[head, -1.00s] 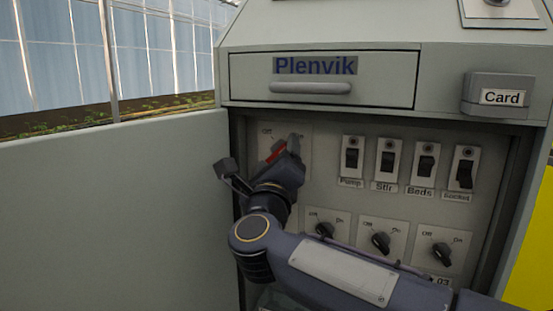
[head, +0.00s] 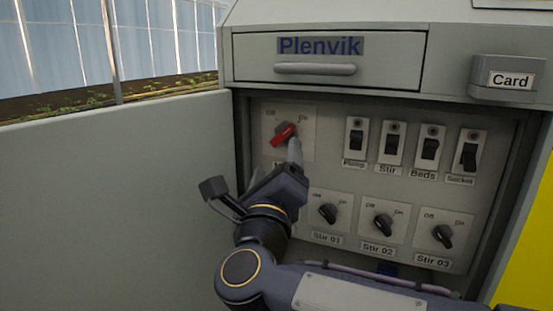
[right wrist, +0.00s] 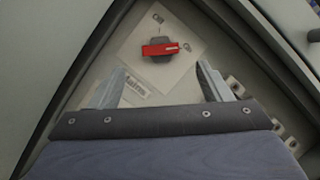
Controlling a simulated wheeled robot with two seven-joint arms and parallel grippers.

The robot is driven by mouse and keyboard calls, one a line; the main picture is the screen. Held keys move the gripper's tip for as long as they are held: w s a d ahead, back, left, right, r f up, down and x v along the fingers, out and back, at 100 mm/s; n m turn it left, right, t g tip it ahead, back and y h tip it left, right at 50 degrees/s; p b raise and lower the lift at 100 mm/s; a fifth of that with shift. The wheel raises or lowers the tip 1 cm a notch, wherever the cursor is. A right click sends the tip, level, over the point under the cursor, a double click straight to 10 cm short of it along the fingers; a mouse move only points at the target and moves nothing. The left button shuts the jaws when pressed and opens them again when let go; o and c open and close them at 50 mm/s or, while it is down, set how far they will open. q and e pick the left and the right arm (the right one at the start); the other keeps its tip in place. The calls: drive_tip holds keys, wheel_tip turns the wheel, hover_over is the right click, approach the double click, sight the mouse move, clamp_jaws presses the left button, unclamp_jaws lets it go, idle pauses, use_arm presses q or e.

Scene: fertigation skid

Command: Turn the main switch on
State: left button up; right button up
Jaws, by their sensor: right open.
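The main switch is a red rotary handle (head: 284,134) on a pale square plate with Off and On marks, at the upper left of the panel. Its handle slants up to the right, towards the On mark. In the right wrist view the red handle (right wrist: 160,49) lies ahead of the fingertips, between their lines and clear of both. My right gripper (head: 294,150) is just below the switch in the head view, partly covering its label. In the right wrist view the gripper (right wrist: 160,80) is open and empty. My left gripper is not in view.
Rocker switches Pump (head: 356,140), Stir, Beds and Socket sit to the right. Black knobs Stir 01 (head: 327,213), Stir 02 and Stir 03 sit below. A drawer (head: 325,62) is above, a card box (head: 507,79) at upper right.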

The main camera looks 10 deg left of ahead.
drive_tip(key=s+d+f+n+g+y, duration=0.1)
drive_tip(key=d+f+n+g+y, duration=0.2)
drive_tip(key=d+n, duration=0.5)
drive_tip(key=s+d+f+n+g+y, duration=0.15)
drive_tip(key=d+f+n+y, duration=0.25)
drive_tip(key=d+n, duration=0.4)
drive_tip(key=s+d+f+n+g+h, duration=0.4)
drive_tip(key=s+d+f, duration=0.3)
drive_tip(key=s+f, duration=0.4)
drive_tip(key=s+d+f+n+g+h, duration=0.1)
drive_tip(key=s+d+f+n+g, duration=0.3)
drive_tip(key=s+d+f+g, duration=0.65)
wheel_tip(320, 180, up, 35)
drive_tip(key=a+t+p, duration=0.2)
drive_tip(key=t+p, duration=0.1)
drive_tip(key=p, duration=3.5)
drive_tip(key=shift+w+a+f, duration=0.2)
drive_tip(key=shift+w+a, duration=0.1)
drive_tip(key=shift+w, duration=0.15)
